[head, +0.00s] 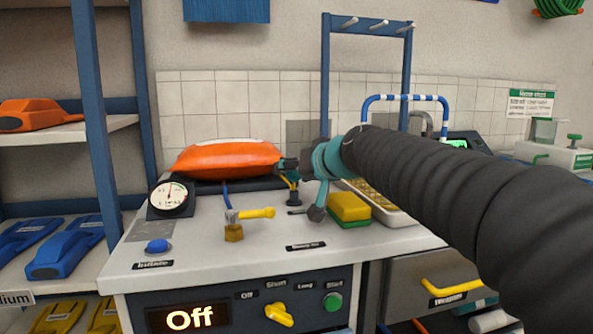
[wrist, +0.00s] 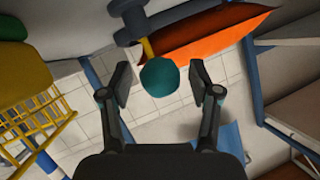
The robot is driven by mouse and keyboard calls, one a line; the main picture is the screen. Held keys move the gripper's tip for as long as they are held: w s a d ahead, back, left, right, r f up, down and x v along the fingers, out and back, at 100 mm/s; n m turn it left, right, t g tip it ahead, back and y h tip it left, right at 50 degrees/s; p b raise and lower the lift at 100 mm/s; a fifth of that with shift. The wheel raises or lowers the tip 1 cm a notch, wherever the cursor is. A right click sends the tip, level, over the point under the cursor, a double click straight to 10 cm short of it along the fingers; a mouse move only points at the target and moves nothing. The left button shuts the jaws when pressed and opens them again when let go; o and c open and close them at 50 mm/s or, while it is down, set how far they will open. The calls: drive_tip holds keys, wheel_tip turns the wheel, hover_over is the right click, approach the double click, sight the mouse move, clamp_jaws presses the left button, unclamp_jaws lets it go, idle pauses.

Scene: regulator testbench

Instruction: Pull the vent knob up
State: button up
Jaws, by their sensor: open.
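The vent knob seems to be the teal round knob on a yellow stem; it shows clearly in the wrist view (wrist: 160,78). In the head view, the small post with a yellow stem (head: 292,184) stands on the bench right of the orange bag, its top partly hidden by my gripper. My gripper (wrist: 160,70) is open, one finger on each side of the knob, with visible gaps and no clear contact. In the head view my gripper (head: 290,165) is small and dark at the knob, at the end of my arm coming from the right.
On the bench are an orange bag (head: 230,158), a gauge (head: 171,197), a yellow-handled brass valve (head: 234,231), a blue button (head: 158,246) and a yellow-green sponge (head: 348,207). A blue rack (head: 325,80) stands behind.

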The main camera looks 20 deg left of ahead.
drive_tip(key=shift+a, duration=0.1)
clamp_jaws()
drive_tip(key=shift+r+p, duration=0.85)
drive_tip(key=shift+r, duration=0.8)
unclamp_jaws()
drive_tip(key=v, duration=1.2)
